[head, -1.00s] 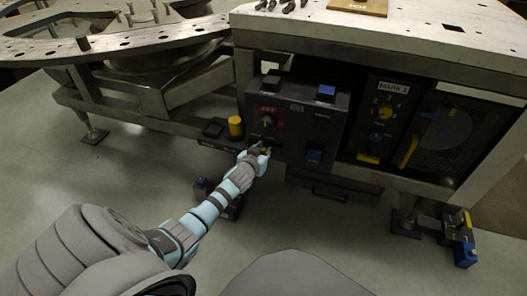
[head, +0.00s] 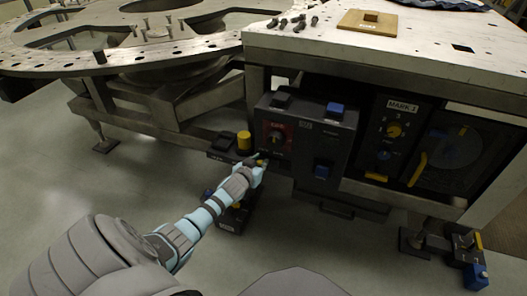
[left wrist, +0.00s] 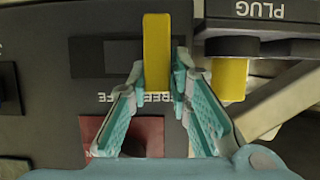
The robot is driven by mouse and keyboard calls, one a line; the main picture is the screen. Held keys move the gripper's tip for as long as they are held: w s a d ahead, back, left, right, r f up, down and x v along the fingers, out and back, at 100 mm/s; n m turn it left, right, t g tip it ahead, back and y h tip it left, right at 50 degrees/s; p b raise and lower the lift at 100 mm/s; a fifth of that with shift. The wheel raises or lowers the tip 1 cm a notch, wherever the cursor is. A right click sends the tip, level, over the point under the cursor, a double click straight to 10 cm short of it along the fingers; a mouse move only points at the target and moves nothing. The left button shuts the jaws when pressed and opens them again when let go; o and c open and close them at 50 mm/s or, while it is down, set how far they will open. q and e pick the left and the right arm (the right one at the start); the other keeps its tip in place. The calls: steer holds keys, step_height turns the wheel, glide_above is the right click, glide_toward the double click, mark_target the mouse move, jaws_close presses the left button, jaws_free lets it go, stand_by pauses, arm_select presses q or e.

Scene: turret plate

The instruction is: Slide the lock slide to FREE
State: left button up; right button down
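The lock slide's yellow handle (left wrist: 157,50) stands up between the fingertips of my left gripper (left wrist: 160,68) in the left wrist view. Both fingertips are drawn in against its sides. The dark slot (left wrist: 104,58) shows bare to the left of the handle in that view. Upside-down lettering below the slot is partly hidden by the fingers; "FREE" is partly readable near the handle. In the head view my left gripper (head: 256,170) is at the lower left of the dark control panel (head: 310,135), mostly covering the slide. My right gripper is not in view.
A yellow cylinder (head: 244,141) stands just left of the panel; it also shows near the PLUG label in the left wrist view (left wrist: 229,77). A red-backed dial (head: 277,137) sits above the slide. Blue blocks are on the panel.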

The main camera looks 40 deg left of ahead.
arm_select(q)
steer(key=o, duration=0.4)
steer(key=shift+s+a, duration=0.15)
steer(key=shift+a, duration=0.1)
steer(key=shift+c, duration=0.2)
steer(key=shift+d, duration=0.1)
steer(key=v, duration=1.2)
steer(key=shift+f, duration=0.1)
